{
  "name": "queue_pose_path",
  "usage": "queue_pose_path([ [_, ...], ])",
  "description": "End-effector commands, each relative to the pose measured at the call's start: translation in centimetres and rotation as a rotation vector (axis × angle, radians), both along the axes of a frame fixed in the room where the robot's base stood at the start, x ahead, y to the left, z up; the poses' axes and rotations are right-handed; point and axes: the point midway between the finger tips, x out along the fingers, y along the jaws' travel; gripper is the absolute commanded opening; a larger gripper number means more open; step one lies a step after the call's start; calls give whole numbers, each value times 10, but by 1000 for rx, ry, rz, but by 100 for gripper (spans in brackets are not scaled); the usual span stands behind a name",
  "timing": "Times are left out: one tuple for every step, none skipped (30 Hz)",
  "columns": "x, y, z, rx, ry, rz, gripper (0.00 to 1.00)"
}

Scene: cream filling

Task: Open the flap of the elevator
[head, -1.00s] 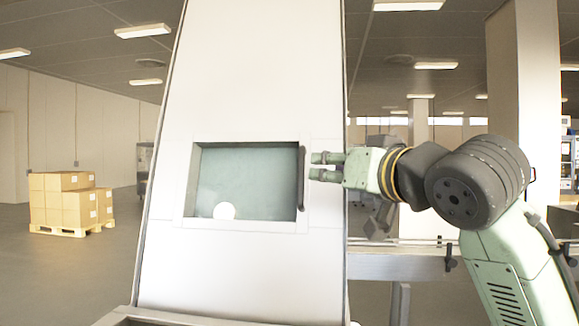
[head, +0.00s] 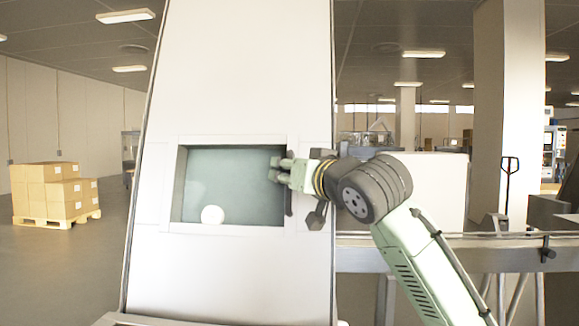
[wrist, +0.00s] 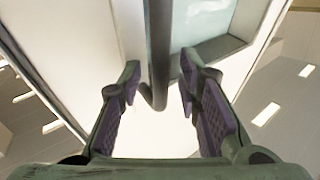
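The elevator (head: 240,70) is a tall pale casing, with a framed flap window (head: 240,172) in its front. A round white thing (head: 212,214) shows low behind the pane. The dark upright handle (head: 289,200) is at the window's right edge, partly hidden by my gripper (head: 275,169) in the head view. In the wrist view the handle (wrist: 158,60) runs down between the two fingers of my gripper (wrist: 158,90). The fingers are apart, with a gap on each side of the handle.
A conveyor rail (head: 440,240) runs to the right behind my arm. Boxes (head: 55,190) on a pallet stand far left, and a pale column (head: 500,110) stands at the right.

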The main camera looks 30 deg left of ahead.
Motion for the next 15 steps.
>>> queue_pose_path([
  [1,0,0,0,0,0,31],
  [1,1,0,0,0,0,31],
  [1,1,0,0,0,0,31],
  [1,1,0,0,0,0,31],
  [1,1,0,0,0,0,31],
  [1,0,0,0,0,0,31],
  [1,0,0,0,0,0,31],
  [1,0,0,0,0,0,29],
  [1,0,0,0,0,0,27],
  [1,0,0,0,0,0,25],
  [0,0,0,0,0,0,23],
  [0,0,0,0,0,0,20],
  [0,0,0,0,0,0,18],
  [0,0,0,0,0,0,16],
  [0,0,0,0,0,0,13],
])
